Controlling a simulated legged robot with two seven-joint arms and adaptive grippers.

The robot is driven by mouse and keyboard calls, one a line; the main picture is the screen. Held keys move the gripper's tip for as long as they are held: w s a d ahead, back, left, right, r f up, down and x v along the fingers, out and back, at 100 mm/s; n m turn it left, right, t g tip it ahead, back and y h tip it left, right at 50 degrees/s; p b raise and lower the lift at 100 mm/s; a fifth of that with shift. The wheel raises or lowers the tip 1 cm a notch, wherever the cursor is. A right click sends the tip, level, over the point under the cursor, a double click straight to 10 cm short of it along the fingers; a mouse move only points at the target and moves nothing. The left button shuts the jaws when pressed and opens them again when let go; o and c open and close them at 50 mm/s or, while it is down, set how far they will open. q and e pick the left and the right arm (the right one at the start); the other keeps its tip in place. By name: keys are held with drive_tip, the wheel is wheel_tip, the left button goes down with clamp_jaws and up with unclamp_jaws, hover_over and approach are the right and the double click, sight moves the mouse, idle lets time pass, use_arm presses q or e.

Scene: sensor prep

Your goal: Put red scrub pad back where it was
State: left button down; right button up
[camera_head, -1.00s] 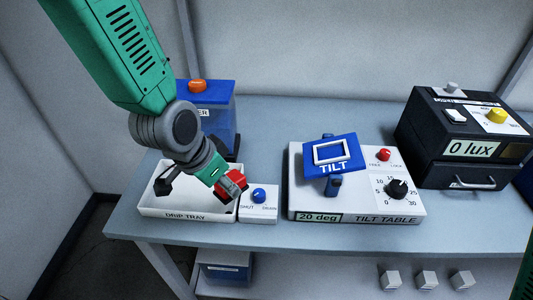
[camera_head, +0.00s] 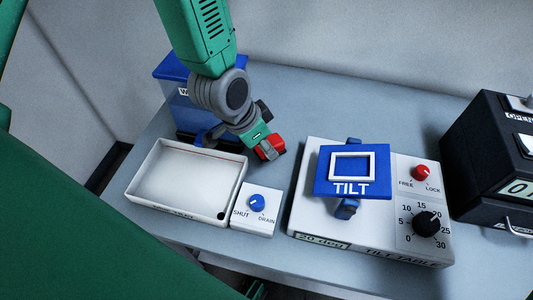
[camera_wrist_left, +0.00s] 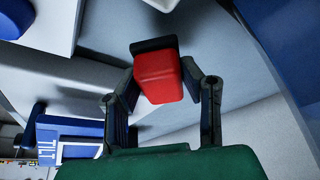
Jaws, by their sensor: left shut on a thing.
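The red scrub pad (camera_head: 275,143) is a small red block with a dark edge. My left gripper (camera_head: 266,147) is shut on it, behind the drain knob box and left of the tilt table. In the left wrist view the pad (camera_wrist_left: 160,80) sits between the two dark fingers. I cannot tell whether the pad touches the tabletop. My right gripper is not in view.
The white drip tray (camera_head: 185,182) stands empty at left, beside the drain box (camera_head: 254,209) with its blue knob. A blue water container (camera_head: 176,68) is behind. The tilt table (camera_head: 310,220) and a black box (camera_head: 485,160) are right. Bare tabletop (camera_head: 330,105) lies behind.

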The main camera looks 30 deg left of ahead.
sight(266, 157)
use_arm(q)
drive_tip(key=f, duration=0.4)
drive_tip(key=shift+s+d, duration=0.1)
drive_tip(key=shift+d, duration=0.2)
drive_tip(key=shift+a, duration=0.15)
drive_tip(key=shift+a, duration=0.1)
drive_tip(key=shift+f, duration=0.1)
drive_tip(key=c, duration=1)
unclamp_jaws()
drive_tip(key=shift+c, duration=0.2)
